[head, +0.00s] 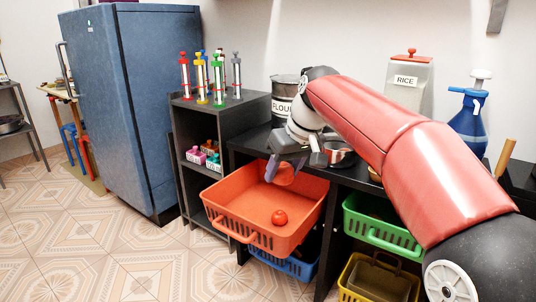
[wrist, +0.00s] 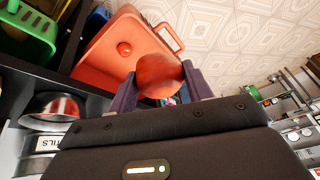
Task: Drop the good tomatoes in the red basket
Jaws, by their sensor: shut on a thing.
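My gripper (head: 286,165) is above the back part of the red basket (head: 234,226). It is shut on a tomato, which shows clearly between the two fingers in the wrist view (wrist: 159,76). The held tomato is apart from the one in the basket.
A green basket (head: 383,235), a yellow basket (head: 352,296) and a blue basket (head: 284,264) sit low by the dark counter.

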